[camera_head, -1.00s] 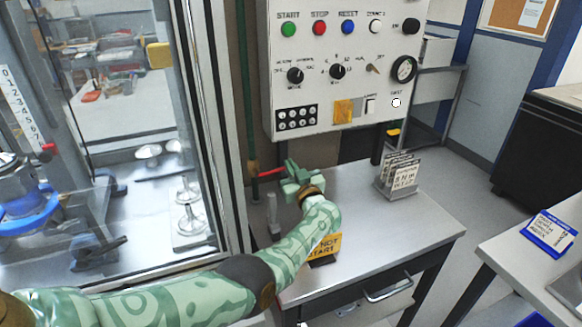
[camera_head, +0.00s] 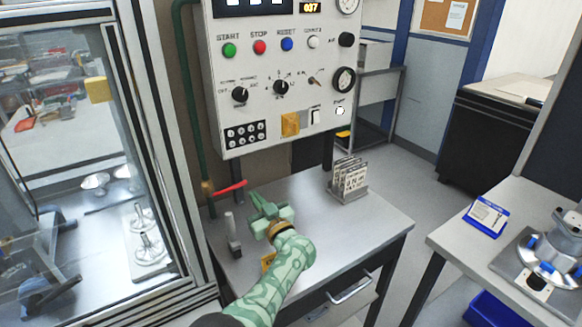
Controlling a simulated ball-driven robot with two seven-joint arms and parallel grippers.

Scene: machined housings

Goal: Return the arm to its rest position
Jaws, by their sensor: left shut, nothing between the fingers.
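My left arm reaches in from the bottom of the head view. Its green left gripper (camera_head: 262,203) is shut and empty above the grey metal table (camera_head: 320,230). The gripper points away toward the wall under the control panel (camera_head: 285,75). The yellow sign (camera_head: 268,261) on the table is mostly hidden behind my forearm. My right gripper does not show.
A red-handled valve (camera_head: 230,188) on a green pipe and a small grey upright part (camera_head: 232,236) are left of the gripper. A card rack (camera_head: 348,181) stands at the table's back right. A glass-doored machine (camera_head: 140,120) is at left. A second table (camera_head: 455,238) is at right.

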